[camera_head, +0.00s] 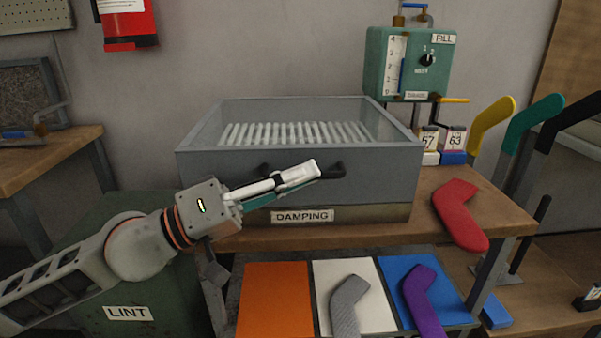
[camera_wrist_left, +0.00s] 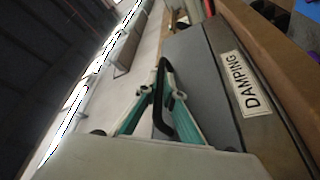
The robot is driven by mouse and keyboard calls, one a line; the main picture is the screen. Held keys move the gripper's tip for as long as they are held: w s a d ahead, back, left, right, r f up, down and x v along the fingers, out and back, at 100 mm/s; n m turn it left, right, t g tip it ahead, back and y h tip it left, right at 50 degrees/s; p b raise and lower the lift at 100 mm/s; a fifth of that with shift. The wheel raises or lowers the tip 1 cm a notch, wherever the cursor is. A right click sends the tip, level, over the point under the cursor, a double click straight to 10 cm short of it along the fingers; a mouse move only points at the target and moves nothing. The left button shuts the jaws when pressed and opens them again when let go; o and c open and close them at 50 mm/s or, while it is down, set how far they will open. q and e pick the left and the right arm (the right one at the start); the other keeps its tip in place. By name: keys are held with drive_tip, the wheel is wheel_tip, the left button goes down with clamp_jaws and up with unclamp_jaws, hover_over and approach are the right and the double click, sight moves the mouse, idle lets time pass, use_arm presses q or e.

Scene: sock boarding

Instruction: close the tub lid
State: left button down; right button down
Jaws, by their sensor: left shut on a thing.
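The grey damping tub (camera_head: 200,127) stands on the wooden bench in the head view. Its top is open to view, and a row of pale bars (camera_head: 297,133) shows inside. A flat grey panel (camera_head: 385,172) with a dark bar handle (camera_head: 333,170) faces me above the DAMPING label (camera_head: 302,216). I cannot tell whether this panel is the lid. My left gripper (camera_head: 312,171) reaches in front of it and is shut on the handle. In the left wrist view, the black handle (camera_wrist_left: 160,92) lies between the teal fingers (camera_wrist_left: 162,85). My right gripper is not in view.
A green fill unit (camera_head: 378,62) stands behind the tub at right. A red sock (camera_head: 460,213) lies on the bench (camera_head: 440,180) right of it. Grey and purple socks lie on coloured panels below. Sock forms stand at far right. A green LINT bin (camera_head: 165,312) stands lower left.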

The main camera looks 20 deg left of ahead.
use_arm(q)
drive_tip(key=shift+d+f, duration=0.1)
drive_tip(key=shift+f, duration=0.35)
drive_tip(key=c, duration=2.4)
unclamp_jaws()
drive_tip(key=shift+c, duration=0.2)
drive_tip(key=shift+r, duration=0.1)
drive_tip(key=v, duration=1.2)
drive_tip(key=shift+r, duration=0.1)
